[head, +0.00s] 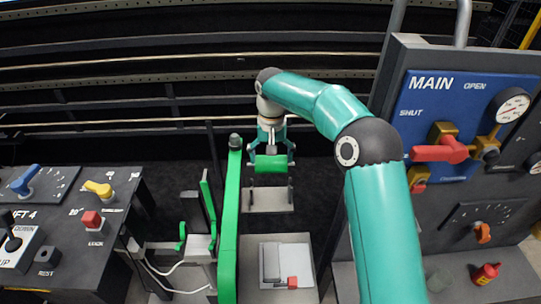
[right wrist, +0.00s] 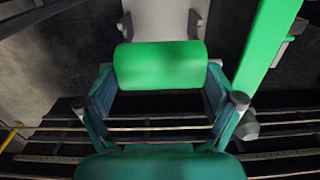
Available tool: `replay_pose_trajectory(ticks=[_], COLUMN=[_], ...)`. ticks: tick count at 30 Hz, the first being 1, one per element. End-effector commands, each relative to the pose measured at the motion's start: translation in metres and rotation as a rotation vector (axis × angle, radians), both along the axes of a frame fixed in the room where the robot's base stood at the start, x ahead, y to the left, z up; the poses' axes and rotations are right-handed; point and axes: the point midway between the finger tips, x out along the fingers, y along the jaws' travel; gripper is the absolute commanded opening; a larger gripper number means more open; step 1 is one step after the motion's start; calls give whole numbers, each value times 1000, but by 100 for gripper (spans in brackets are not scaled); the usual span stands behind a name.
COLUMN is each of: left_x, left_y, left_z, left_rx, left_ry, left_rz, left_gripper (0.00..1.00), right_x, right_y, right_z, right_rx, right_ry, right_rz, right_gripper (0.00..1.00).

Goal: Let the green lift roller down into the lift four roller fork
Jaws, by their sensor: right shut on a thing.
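The green lift roller (head: 270,164) is held level between the two fingers of my right gripper (head: 271,158). In the right wrist view the roller (right wrist: 160,66) lies across between the fingertips of the gripper (right wrist: 160,85). The roller fork (head: 268,201), a grey plate with an upright prong at each side, shows just below the roller in the head view. In the right wrist view part of the fork (right wrist: 165,18) shows beyond the roller. The roller appears apart from the fork, but the height gap is hard to judge. My left gripper is not in view.
A tall green post (head: 230,215) stands close to the left of the fork. A grey plate with a red block (head: 292,283) lies nearer. The LIFT 4 console (head: 60,240) is at left, the MAIN valve panel (head: 460,130) at right. Dark rails run behind.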

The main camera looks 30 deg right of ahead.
Motion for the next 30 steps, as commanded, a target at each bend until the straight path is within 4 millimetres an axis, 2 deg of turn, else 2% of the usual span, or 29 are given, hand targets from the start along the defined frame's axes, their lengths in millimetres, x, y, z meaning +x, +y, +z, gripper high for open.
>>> replay_pose_trajectory(ticks=[30], left_x=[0], left_y=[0], left_z=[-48], left_rx=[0], left_ry=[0], left_rz=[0], left_gripper=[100], right_x=[1], right_y=[2], right_z=[-74], right_rx=[0], right_ry=[0], right_rz=[4], right_gripper=[46])
